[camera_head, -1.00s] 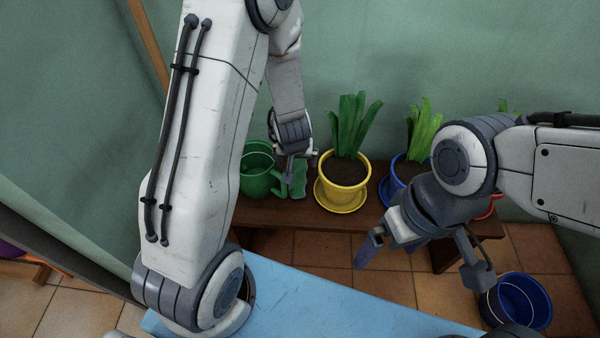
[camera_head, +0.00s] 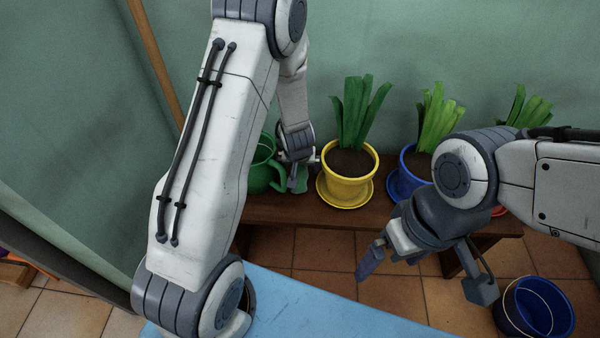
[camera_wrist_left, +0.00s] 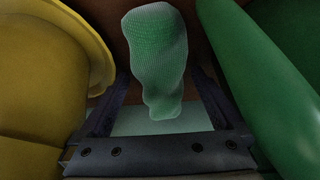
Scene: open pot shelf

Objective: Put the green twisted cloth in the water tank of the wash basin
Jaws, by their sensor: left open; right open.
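The green twisted cloth (camera_wrist_left: 156,58) stands between the open fingers of my left gripper (camera_wrist_left: 160,100) in the left wrist view. I cannot tell whether they touch it. In the head view the cloth (camera_head: 300,182) is partly hidden by my left gripper (camera_head: 298,165), between a green watering can (camera_head: 262,165) and a yellow pot (camera_head: 349,188) on a brown shelf (camera_head: 330,214). My right gripper (camera_head: 425,274) is open and empty, in front of the shelf. I cannot make out the wash basin or its water tank.
The yellow pot (camera_wrist_left: 65,60) is close on the left and the green can (camera_wrist_left: 240,65) close on the right in the wrist view. Blue (camera_head: 403,184) and red pots stand further right. A blue bucket (camera_head: 535,308) is on the tiled floor. A light blue surface (camera_head: 300,308) lies in front.

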